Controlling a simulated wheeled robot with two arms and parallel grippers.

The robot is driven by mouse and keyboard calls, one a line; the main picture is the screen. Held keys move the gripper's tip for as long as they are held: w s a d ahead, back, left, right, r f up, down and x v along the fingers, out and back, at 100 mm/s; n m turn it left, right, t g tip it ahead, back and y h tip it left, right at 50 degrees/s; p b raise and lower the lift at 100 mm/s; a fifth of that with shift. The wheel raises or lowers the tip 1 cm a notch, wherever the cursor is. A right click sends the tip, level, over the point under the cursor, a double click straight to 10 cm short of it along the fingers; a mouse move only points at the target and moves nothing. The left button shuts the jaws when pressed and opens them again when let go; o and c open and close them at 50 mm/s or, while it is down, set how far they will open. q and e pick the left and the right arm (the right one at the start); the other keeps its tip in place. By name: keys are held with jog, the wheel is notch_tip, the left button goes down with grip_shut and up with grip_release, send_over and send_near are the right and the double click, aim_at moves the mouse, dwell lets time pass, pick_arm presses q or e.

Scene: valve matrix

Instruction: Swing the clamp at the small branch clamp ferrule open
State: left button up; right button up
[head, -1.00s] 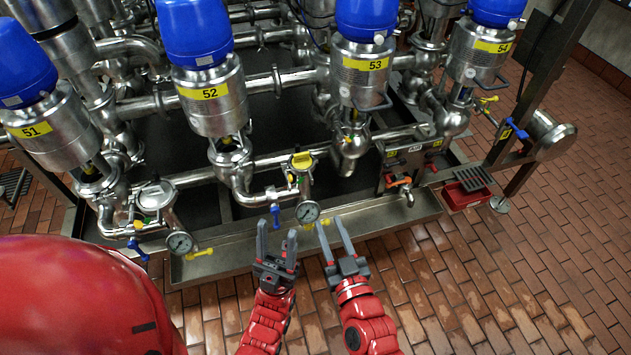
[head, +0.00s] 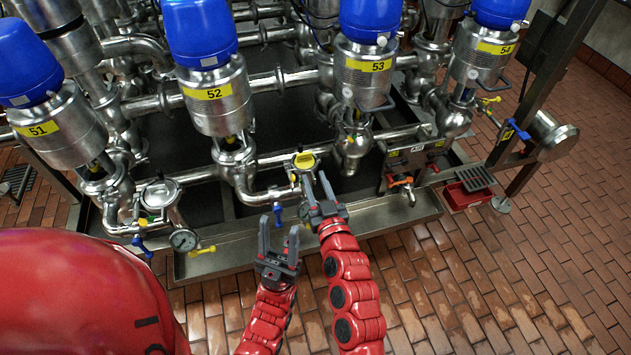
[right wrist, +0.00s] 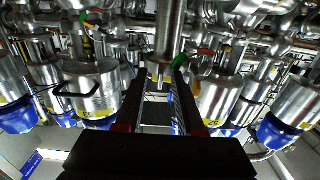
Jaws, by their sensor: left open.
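The small branch clamp ferrule and its clamp are too small to pick out for sure. The small branch with a yellow-topped fitting (head: 304,161) stands right of valve 52 in the head view. My right gripper (head: 316,180) is at this branch, its fingers apart, partly covering the fittings below the yellow top. In the right wrist view, a steel pipe (right wrist: 168,30) with a thin lower tip shows between the open fingers (right wrist: 160,90); I cannot tell whether they touch it. My left gripper (head: 279,240) is open and empty, lower, in front of the tray edge.
A blue-handled valve (head: 277,212) stands just above my left gripper. A pressure gauge (head: 184,240) and yellow handle (head: 203,251) are to the left. Blue-topped valve 52 (head: 215,97) and valve 53 (head: 364,70) stand behind.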

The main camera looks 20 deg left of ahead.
grip_shut()
dwell(1.4)
